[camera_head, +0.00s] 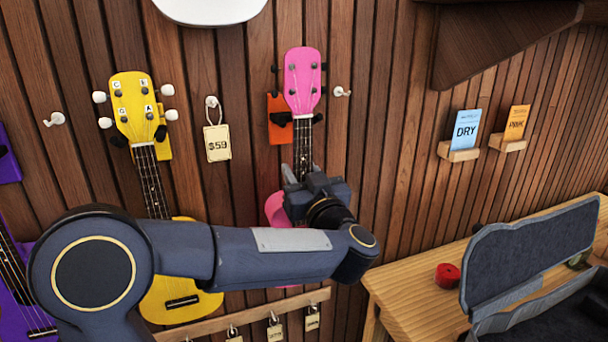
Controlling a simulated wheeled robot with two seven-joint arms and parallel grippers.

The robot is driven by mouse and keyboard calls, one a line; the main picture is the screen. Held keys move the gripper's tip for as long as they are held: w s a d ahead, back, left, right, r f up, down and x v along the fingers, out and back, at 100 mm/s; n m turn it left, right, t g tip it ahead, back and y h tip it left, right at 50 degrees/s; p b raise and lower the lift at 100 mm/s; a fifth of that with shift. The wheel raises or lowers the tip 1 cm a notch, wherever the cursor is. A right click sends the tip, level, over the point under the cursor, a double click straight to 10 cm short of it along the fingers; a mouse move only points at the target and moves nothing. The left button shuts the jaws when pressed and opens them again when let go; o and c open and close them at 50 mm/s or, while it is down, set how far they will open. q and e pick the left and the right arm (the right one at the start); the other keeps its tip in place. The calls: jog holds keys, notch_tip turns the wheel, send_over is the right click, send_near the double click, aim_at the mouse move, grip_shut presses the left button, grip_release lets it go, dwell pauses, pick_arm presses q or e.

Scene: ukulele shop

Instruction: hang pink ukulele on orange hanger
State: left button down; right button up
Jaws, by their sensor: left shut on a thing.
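The pink ukulele (302,75) is upright in front of the slatted wood wall, headstock up. My left gripper (299,176) is shut on its neck, low down near the body. The orange hanger (277,121) is on the wall just behind and left of the neck, below the headstock. Its dark prongs show on either side of the neck, under the headstock. I cannot tell whether the headstock rests on them. Most of the pink body is hidden behind my left gripper and arm. My right gripper is not in view.
A yellow ukulele (132,95) hangs on the left, partly behind my left arm. A $59 tag (217,143) hangs between the two ukuleles. A wooden bench (405,303) with a red roll (447,275) and dark open case (530,250) stands right. Wall pegs (341,92) flank the ukuleles.

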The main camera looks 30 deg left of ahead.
pick_arm(q)
jog(key=shift+f+x, duration=0.1)
jog(key=shift+x, duration=0.55)
jog(key=shift+f+x, duration=0.15)
jog(key=shift+x, duration=0.5)
jog(key=shift+f+b, duration=0.65)
jog(key=shift+f, duration=0.45)
jog(key=shift+s+d, duration=0.45)
jog(key=shift+d, duration=0.1)
jog(key=c, duration=0.8)
grip_release()
jog(key=shift+c, duration=0.2)
jog(key=shift+f, duration=0.1)
